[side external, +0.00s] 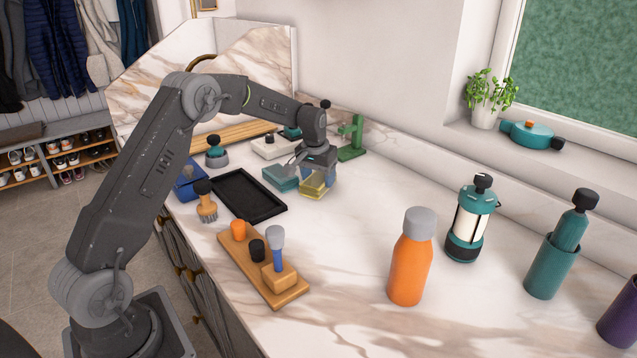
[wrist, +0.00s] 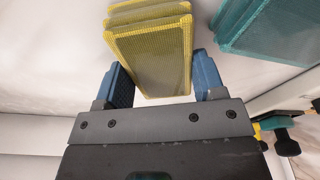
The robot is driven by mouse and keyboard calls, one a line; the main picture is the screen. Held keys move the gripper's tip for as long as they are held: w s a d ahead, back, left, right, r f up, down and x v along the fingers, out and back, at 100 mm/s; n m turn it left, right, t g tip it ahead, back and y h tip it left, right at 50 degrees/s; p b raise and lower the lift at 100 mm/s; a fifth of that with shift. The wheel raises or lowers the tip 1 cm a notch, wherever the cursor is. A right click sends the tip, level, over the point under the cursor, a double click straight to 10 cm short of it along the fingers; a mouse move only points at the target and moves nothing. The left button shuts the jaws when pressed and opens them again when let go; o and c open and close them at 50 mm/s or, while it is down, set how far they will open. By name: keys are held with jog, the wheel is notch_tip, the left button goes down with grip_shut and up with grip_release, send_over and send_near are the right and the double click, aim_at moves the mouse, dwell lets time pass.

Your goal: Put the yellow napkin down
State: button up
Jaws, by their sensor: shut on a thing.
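The yellow napkin (wrist: 150,55) is a folded stack with a woven yellow-grey face. My gripper (wrist: 160,85) has its two blue fingers on either side of it and is shut on it. In the side external view the napkin (side external: 313,187) is under my gripper (side external: 318,178), close to the marble counter. I cannot tell whether it touches the counter. A teal folded napkin (side external: 281,177) lies just left of it; it also shows at the upper right of the wrist view (wrist: 268,30).
A black tray (side external: 249,195) lies to the left, with a wooden board (side external: 272,285) of small items in front. A green stand (side external: 352,138) is behind my gripper. An orange bottle (side external: 411,258) and a teal press (side external: 471,220) stand to the right. The counter between is clear.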

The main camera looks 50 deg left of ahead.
jog(key=shift+r, duration=0.1)
jog(key=shift+r, duration=0.65)
notch_tip(320, 180, up, 3)
jog(key=shift+f, duration=0.15)
jog(key=s+a+r, duration=0.7)
jog(key=s+a, duration=0.1)
jog(key=n+g+y, duration=0.1)
jog(key=n+g, duration=0.1)
jog(key=n, duration=1.1)
send_over(243, 195)
jog(key=f, duration=1)
jog(key=shift+d+f, duration=0.3)
jog(key=shift+f, duration=0.15)
jog(key=o, duration=1)
jog(key=shift+c, duration=0.2)
